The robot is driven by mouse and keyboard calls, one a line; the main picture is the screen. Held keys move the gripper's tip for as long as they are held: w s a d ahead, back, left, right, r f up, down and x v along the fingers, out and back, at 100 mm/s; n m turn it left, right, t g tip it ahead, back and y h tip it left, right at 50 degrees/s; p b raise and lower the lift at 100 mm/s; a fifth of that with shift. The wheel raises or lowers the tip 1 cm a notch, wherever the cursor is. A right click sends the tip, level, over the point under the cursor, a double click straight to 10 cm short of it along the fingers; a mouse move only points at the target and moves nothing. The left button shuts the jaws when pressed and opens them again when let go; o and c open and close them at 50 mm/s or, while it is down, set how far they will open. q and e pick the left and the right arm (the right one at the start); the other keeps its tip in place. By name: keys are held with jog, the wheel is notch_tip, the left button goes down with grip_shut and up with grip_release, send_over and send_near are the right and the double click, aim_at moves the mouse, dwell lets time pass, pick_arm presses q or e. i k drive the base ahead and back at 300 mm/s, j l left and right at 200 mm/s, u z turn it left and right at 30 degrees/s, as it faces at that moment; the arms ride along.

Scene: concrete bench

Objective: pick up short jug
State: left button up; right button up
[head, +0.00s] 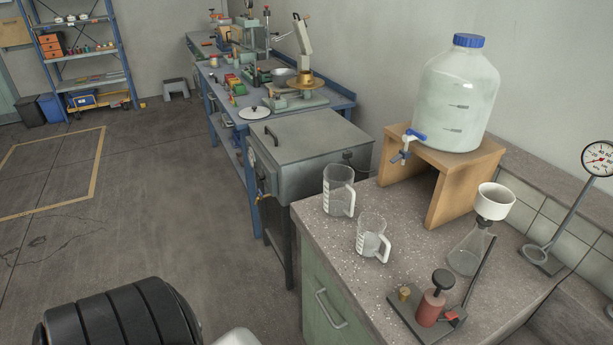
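Two clear measuring jugs with handles stand upright on the speckled concrete bench top (318,222), near its left edge. The short jug (370,236) is the nearer one, with white markings on its side and its handle toward the lower right. The tall jug (338,192) stands just behind it and to the left, with its handle on the right. The two are close together, and both look empty. Neither of my grippers is in view.
Behind the jugs, a large bottle with a blue cap (458,95) rests on a wooden stand (447,200). To the right are a flask with a white funnel (494,203) and a pressure gauge (598,158). A red-bodied device (430,308) sits in front. A grey metal box (312,142) adjoins the bench.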

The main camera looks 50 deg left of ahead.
aim_at(370, 227)
jog(key=u, duration=1)
